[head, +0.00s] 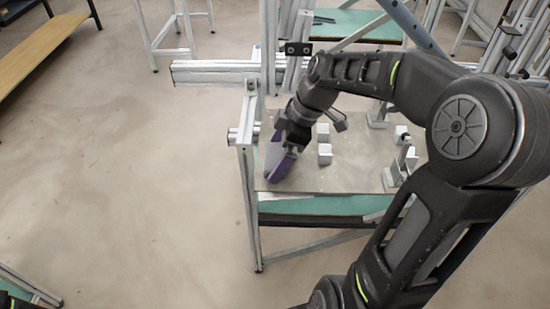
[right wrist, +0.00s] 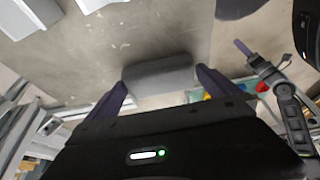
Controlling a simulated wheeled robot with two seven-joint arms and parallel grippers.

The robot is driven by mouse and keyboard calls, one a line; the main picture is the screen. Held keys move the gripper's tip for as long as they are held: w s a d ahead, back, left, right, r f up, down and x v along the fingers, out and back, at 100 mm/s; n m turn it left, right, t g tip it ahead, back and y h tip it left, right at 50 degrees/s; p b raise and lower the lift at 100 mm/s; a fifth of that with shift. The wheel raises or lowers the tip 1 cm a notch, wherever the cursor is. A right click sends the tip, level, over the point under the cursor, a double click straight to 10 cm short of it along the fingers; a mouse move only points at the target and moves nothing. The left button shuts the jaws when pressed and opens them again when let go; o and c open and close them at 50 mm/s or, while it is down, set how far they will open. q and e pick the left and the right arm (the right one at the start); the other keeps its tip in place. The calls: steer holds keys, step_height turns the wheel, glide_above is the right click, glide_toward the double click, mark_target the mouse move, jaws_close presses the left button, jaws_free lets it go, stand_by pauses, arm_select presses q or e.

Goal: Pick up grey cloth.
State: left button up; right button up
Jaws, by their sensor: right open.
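The grey cloth (right wrist: 158,76) shows in the right wrist view as a folded grey bundle on the worktable, between my fingertips. In the head view, a grey patch (head: 273,156) beside the purple fingers seems to be the same cloth, partly hidden by my gripper. My right gripper (head: 277,168) is open, pointing down at the table's left side. Its two purple fingers stand apart on either side of the cloth in the right wrist view (right wrist: 164,88). I cannot tell whether they touch it.
The grey tabletop (head: 340,180) has an aluminium frame with an upright post (head: 250,190) at its left edge. Small white blocks (head: 324,152) stand right of my gripper. Metal fixtures (head: 395,170) stand at the table's right side.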

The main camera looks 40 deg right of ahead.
stand_by(0.4)
steer(key=c, duration=1.1)
